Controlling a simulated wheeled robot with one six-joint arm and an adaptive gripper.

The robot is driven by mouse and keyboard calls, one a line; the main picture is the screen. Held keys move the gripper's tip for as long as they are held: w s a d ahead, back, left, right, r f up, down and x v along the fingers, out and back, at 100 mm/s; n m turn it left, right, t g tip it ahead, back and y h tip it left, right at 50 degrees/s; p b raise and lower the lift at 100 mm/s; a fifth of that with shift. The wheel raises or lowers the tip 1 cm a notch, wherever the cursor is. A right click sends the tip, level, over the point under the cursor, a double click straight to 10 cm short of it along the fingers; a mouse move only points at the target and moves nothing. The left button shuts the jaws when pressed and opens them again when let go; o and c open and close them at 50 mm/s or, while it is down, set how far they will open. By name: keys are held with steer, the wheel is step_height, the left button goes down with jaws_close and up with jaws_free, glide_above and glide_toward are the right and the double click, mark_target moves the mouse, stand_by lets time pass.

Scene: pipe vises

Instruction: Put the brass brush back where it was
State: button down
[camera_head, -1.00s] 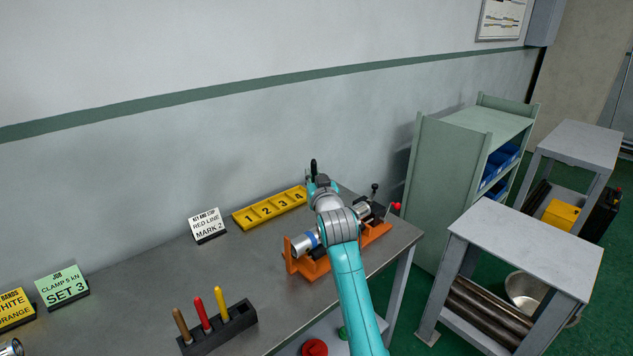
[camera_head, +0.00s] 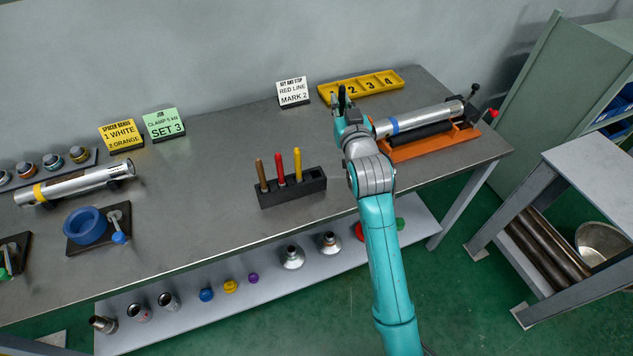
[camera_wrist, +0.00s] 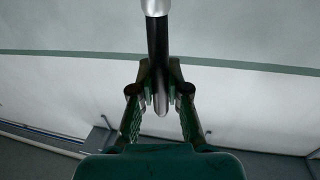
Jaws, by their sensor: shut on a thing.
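My gripper (camera_wrist: 160,100) is shut on a slim black-handled tool (camera_wrist: 157,45), taken as the brass brush. A pale metal part shows at the top edge of the wrist view; no bristles are visible. In the head view my gripper (camera_head: 343,98) is above the bench, by the left end of the yellow numbered tray, and the tool shows only as a small dark shape. A black rack (camera_head: 290,190) stands left of my arm. It holds a brown handle (camera_head: 262,175), a red handle (camera_head: 280,168) and a yellow handle (camera_head: 298,164). Its right end has no handle in it.
An orange vise (camera_head: 435,143) with a metal pipe (camera_head: 425,117) is right of my arm. Another pipe (camera_head: 80,184) lies left. Bare bench lies around the rack.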

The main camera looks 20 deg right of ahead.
steer(key=s+a+f+n+y, duration=0.1)
steer(key=s+a+f+y, duration=0.1)
steer(key=s+a, duration=0.35)
step_height(320, 180, down, 10)
steer(key=w+a, duration=0.2)
stand_by(0.3)
steer(key=c, duration=1.2)
jaws_free()
steer(key=shift+f, duration=0.1)
steer(key=shift+o, duration=0.2)
steer(key=s, duration=1.2)
steer(key=shift+a, duration=0.15)
